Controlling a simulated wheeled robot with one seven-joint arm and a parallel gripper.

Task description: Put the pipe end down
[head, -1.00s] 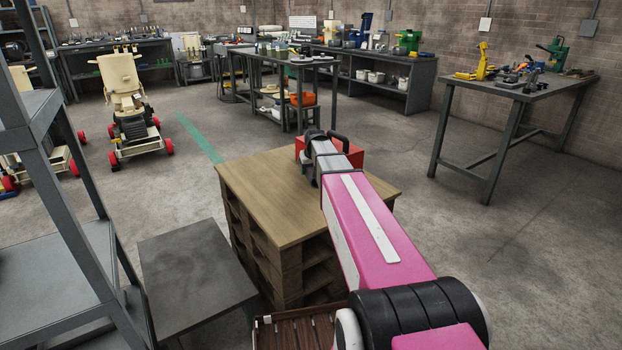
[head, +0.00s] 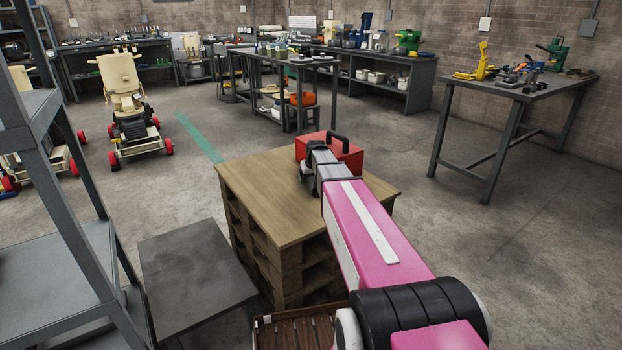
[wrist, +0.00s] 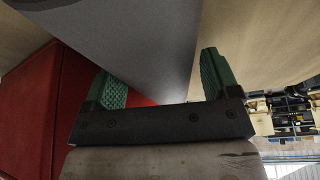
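My gripper (wrist: 160,85) shows in the wrist view with its two green ridged fingers well apart. A smooth grey piece (wrist: 135,35), which looks like the pipe, spans most of the space between the fingertips, its lower corner close to the right finger. I cannot tell whether the fingers press on it. A patch of red shows between the fingers below it. In the head view my gripper (head: 306,172) is low over the wooden top (head: 265,200) of the pallet stack, left of and close to the red box. The pipe cannot be made out there.
The red box (head: 345,152) with a dark handle stands on the far part of the wooden top. A low grey table (head: 190,265) and a grey shelf rack (head: 60,260) stand at left. The near and left part of the wooden top is bare.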

